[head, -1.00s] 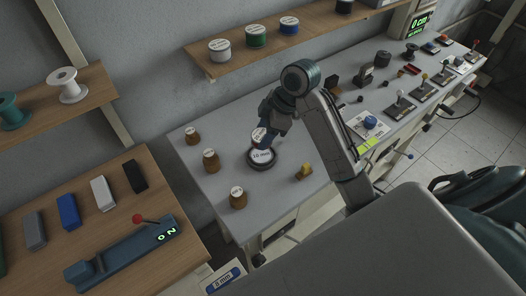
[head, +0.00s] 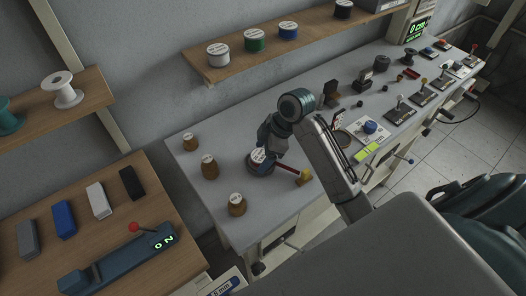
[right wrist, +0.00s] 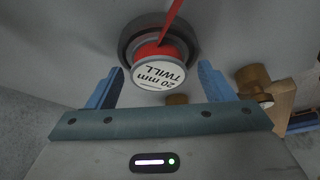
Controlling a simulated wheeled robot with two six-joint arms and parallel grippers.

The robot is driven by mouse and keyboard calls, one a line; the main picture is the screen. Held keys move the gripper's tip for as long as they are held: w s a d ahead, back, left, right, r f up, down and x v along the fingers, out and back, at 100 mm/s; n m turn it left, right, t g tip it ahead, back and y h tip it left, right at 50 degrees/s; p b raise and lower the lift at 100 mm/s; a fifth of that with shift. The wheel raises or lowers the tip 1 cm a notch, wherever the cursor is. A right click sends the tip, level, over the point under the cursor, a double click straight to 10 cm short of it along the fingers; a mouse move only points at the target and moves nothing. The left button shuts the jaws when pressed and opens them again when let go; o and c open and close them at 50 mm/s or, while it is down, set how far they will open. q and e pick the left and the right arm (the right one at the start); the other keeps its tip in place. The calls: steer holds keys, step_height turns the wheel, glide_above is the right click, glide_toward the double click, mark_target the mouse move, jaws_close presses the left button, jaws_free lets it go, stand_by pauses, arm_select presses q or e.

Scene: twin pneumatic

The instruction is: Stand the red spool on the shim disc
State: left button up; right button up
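The red spool (right wrist: 172,50), with a white "20 mm TWILL" label, stands within the dark ring of the shim disc (right wrist: 125,42) in the right wrist view. In the head view the spool's white label (head: 258,155) shows above the dark disc (head: 262,170); the gripper hides part of both. My right gripper (right wrist: 162,66) is open, its blue fingers on either side of the spool with a small gap at each. It also shows in the head view (head: 272,158). A red strip runs out from the spool. My left gripper is not in view.
A brass piece (head: 304,177) sits close right of the disc. Several brown labelled weights, one at the front (head: 236,204), stand to the left. A shelf (head: 215,72) with spools hangs behind. The bench (head: 215,135) is clear between disc and wall.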

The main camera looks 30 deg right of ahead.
steer(key=v, duration=1.2)
steer(key=shift+b, duration=0.45)
steer(key=shift+w+r, duration=0.1)
